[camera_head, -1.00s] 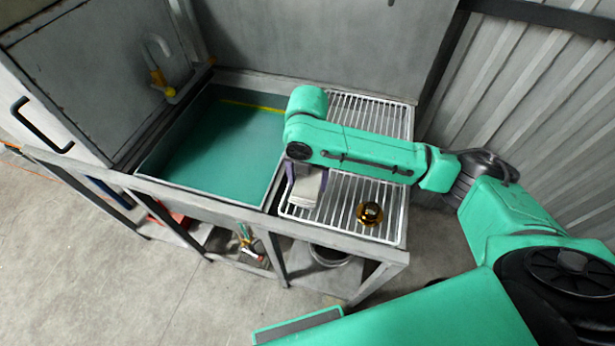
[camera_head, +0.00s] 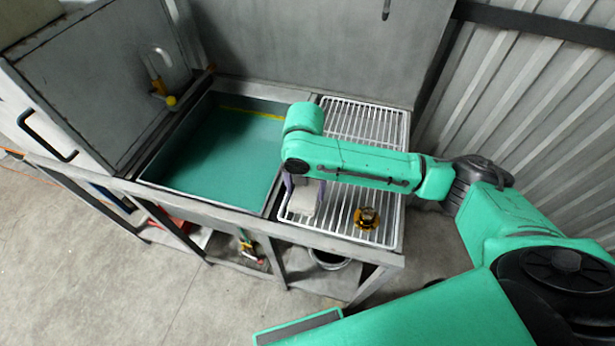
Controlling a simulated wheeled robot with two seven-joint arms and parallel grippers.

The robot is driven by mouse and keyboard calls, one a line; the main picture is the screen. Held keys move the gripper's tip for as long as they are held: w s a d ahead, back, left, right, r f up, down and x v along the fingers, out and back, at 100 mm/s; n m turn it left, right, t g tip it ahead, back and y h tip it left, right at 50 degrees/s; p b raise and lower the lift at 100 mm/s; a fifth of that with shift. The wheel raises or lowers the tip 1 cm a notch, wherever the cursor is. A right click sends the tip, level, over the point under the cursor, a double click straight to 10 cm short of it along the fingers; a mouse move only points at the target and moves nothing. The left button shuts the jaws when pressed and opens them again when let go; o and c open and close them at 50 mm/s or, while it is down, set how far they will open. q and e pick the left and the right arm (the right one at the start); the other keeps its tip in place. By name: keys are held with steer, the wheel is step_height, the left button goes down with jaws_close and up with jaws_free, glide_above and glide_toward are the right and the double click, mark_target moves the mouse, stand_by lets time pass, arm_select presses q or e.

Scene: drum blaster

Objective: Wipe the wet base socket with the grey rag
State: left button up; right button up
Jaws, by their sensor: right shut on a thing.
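The brass-coloured base socket (camera_head: 367,219) with a dark centre sits on the wire rack, near its front edge. My right gripper (camera_head: 305,188) shows only in part below my green wrist, with purple fingers pointing down. It is shut on a pale grey piece, which I take for the grey rag (camera_head: 303,204). The rag is left of the socket and apart from it, over the front left part of the rack. I cannot tell if it touches the wires. Whether the socket is wet does not show. My left gripper is out of view.
The wire rack (camera_head: 362,115) is bare behind my forearm.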

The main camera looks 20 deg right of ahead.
steer(key=shift+s+a+p, duration=0.3)
steer(key=shift+s+a, duration=0.15)
steer(key=shift+s, duration=0.25)
steer(key=shift+w, duration=0.1)
steer(key=shift+w+d, duration=0.6)
steer(key=shift+w, duration=0.35)
steer(key=shift+w+d, duration=0.6)
steer(key=shift+w, duration=0.3)
steer(key=shift+s+a+r+p, duration=0.15)
steer(key=shift+s+a+p, duration=0.2)
steer(key=shift+s+p, duration=0.4)
steer(key=shift+s+a+p, duration=0.85)
steer(key=shift+s+p, duration=0.15)
steer(key=shift+s, duration=0.15)
